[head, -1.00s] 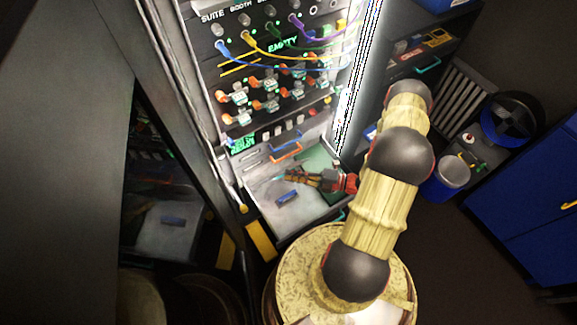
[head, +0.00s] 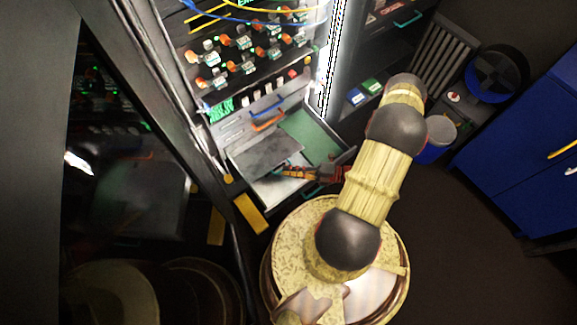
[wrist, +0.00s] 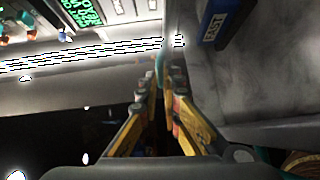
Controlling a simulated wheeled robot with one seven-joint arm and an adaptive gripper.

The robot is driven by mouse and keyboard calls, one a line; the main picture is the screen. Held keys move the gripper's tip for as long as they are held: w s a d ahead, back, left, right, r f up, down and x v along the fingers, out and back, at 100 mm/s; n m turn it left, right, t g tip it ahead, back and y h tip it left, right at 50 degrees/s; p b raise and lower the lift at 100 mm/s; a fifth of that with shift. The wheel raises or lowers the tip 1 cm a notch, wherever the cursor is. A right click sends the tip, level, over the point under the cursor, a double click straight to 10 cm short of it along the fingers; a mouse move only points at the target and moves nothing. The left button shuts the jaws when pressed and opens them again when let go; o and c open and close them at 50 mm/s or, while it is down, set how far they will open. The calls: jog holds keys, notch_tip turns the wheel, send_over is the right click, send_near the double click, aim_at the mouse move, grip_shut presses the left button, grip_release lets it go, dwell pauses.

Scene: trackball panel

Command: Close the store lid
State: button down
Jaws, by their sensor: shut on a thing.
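The store lid (head: 265,155) is a dark grey panel over the left part of the pulled-out drawer (head: 328,181) in the head view. It covers only part of the pale store floor (head: 268,192), which shows in front of it. My gripper (head: 284,172) is at the lid's front right edge. In the wrist view my gripper (wrist: 162,85) is shut on a thin teal piece (wrist: 160,62), which looks like the lid's pull. A blue block (wrist: 217,28) marked EAST lies on a marbled grey surface to its right. The lid hides this block in the head view.
A green panel (head: 312,136) fills the drawer's right part. An orange handle (head: 268,121) and the knob panel (head: 250,50) stand behind. A yellow bar (head: 250,213) is left of the drawer. Blue cabinets (head: 515,160) stand at the far right, with dark floor between.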

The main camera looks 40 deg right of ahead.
jog(key=shift+f, duration=0.25)
jog(key=c, duration=2.3)
grip_release()
jog(key=v, duration=1.2)
